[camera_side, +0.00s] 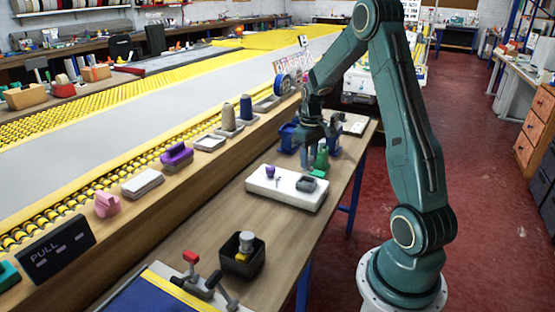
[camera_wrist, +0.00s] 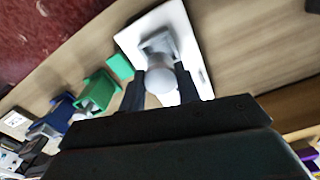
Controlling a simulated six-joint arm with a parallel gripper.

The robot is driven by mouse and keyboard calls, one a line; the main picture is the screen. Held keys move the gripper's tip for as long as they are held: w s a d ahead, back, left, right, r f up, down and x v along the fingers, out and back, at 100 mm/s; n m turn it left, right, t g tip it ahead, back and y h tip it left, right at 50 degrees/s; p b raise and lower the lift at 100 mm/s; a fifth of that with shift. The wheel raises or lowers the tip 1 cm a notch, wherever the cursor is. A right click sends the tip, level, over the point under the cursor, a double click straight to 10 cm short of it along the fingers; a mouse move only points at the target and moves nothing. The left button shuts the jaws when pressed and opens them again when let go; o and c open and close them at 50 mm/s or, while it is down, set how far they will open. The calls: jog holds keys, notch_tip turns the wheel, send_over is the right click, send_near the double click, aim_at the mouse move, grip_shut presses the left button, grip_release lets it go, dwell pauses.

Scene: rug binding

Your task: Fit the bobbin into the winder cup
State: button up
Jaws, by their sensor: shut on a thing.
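My gripper (camera_side: 311,160) reaches down over the white base (camera_side: 262,186) on the bench. In the wrist view its two dark fingers (camera_wrist: 161,88) are shut on a pale grey, round-topped bobbin (camera_wrist: 160,79). I cannot make the bobbin out clearly in the side view. The grey winder cup (camera_side: 306,184) stands on the right part of the white base, just below the fingertips. In the wrist view the cup (camera_wrist: 157,42) shows just beyond the bobbin, which hides part of it. The bobbin appears above the cup, and I cannot tell whether they touch.
A small purple piece (camera_side: 270,171) stands on the white base, left of the cup. Green (camera_side: 320,160) and blue (camera_side: 288,137) bins stand behind. Bench between is clear.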

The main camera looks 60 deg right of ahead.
aim_at(308, 171)
jog(key=shift+f, duration=2.7)
jog(key=shift+f, duration=0.15)
jog(key=o, duration=0.9)
jog(key=shift+o, duration=0.2)
notch_tip(308, 171, up, 12)
jog(key=shift+r, duration=0.15)
jog(key=shift+r, duration=0.1)
